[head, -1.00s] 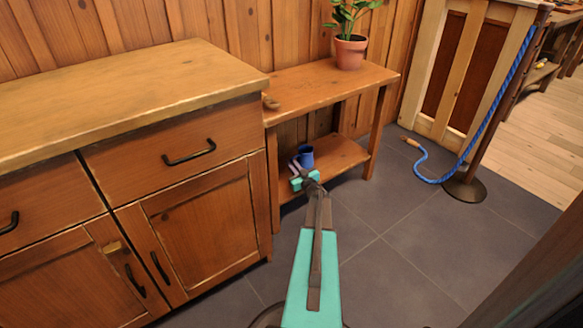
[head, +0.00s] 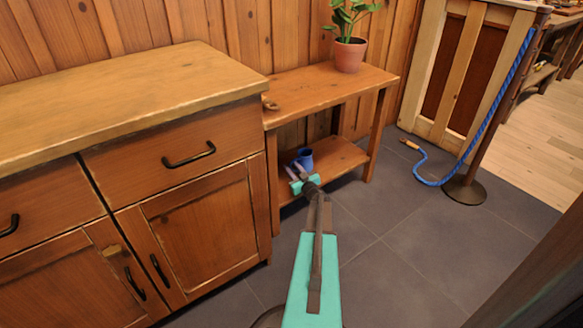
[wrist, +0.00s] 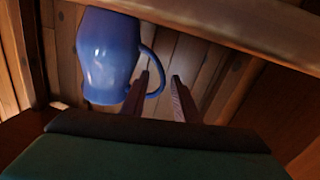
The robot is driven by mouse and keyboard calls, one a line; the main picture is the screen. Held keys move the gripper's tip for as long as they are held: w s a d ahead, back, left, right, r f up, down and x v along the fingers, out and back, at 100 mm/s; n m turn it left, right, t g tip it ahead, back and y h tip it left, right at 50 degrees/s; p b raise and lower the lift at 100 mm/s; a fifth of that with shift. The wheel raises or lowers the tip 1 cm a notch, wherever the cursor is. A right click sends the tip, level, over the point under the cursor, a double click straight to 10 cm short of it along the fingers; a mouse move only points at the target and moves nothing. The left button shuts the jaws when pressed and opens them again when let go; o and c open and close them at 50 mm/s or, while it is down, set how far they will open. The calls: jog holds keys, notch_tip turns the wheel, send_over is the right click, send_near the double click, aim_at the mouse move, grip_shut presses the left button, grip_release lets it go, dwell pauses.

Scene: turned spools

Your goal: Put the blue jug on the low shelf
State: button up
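The blue jug (head: 305,158) stands upright on the low shelf (head: 344,158) of the wooden side table, towards its left end. My gripper (head: 294,170) is just in front and to the left of the jug, at the shelf's front edge. In the wrist view the jug (wrist: 107,55) is at the upper left, with its handle towards my fingers. The two fingers (wrist: 160,80) are apart, and the outer part of the handle shows between their tips. I see no finger pressing on it. The jug's far side is hidden.
The table's top board (head: 325,88) hangs over the low shelf and bears a potted plant (head: 350,52). A wooden cabinet (head: 205,220) stands close on the left. A rope post (head: 466,188) stands at the right. The tiled floor between is clear.

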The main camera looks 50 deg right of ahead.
jog(key=p+v, duration=0.3)
jog(key=v, duration=0.8)
jog(key=shift+s, duration=0.2)
jog(key=shift+s, duration=0.15)
dwell(0.4)
